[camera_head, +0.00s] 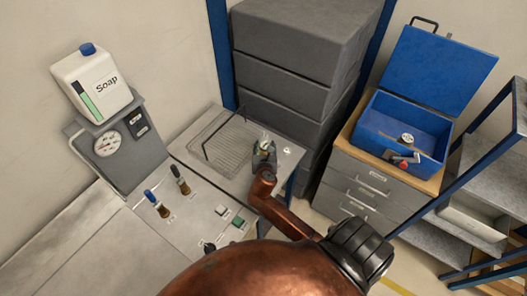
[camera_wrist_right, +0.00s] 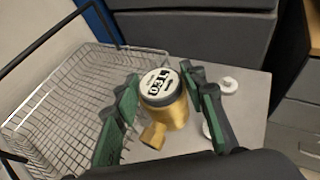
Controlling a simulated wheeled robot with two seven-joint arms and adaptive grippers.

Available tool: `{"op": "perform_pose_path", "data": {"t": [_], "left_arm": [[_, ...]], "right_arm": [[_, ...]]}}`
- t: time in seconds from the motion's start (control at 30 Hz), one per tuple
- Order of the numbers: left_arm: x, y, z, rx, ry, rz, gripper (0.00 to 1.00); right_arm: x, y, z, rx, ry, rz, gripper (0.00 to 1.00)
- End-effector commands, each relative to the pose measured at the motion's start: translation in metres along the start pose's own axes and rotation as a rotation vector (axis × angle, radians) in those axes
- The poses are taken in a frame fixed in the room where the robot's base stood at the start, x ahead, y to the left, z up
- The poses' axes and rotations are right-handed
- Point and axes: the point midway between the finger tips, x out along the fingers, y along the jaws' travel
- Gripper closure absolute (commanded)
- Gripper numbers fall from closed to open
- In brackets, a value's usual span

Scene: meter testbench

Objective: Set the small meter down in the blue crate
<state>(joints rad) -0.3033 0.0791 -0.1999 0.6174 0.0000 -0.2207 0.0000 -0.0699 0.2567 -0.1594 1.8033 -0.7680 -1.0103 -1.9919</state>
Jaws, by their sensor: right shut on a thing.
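The small meter (camera_wrist_right: 166,105) has a brass body and a white, lettered round top. In the wrist view it sits between the green-padded fingers of my right gripper (camera_wrist_right: 160,76), which is shut on it. In the head view my right gripper (camera_head: 264,149) is over the right end of the bench, beside the wire basket; the meter is small and partly hidden there. The blue crate (camera_head: 377,138) stands open at the right, its lid raised, well apart from my gripper. A round grey-topped item and a red item are at the crate. My left gripper is not in view.
The crate stands on a drawer cabinet (camera_head: 369,184). Grey stacked boxes (camera_head: 292,72) stand behind the bench. A wire basket (camera_head: 224,148) lies left of my gripper. A blue-framed shelf (camera_head: 490,153) is at the far right. A soap canister (camera_head: 92,83) stands at the left.

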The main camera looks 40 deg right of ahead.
Motion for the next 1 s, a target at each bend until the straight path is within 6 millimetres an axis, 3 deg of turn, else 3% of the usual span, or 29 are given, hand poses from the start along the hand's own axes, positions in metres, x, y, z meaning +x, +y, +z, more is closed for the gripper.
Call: {"op": "perform_pose_path", "data": {"t": [0.17, 0.4, 0.8, 0.83, 1.0], "left_arm": [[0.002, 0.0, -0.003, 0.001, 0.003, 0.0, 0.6], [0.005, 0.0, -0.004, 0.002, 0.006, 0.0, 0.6], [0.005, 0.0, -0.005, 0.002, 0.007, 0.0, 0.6], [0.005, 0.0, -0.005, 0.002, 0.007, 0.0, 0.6], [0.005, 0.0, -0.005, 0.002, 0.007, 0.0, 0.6]], "right_arm": [[0.011, 0.005, -0.005, 0.0, -0.004, 0.002, 1.0], [0.023, 0.005, -0.032, 0.0, -0.002, 0.001, 1.0], [0.024, 0.005, -0.035, -0.001, -0.003, 0.002, 1.0], [0.024, 0.004, -0.037, -0.001, 0.0, 0.001, 0.6], [0.024, 0.004, -0.037, 0.0, 0.0, 0.001, 0.54]]}}
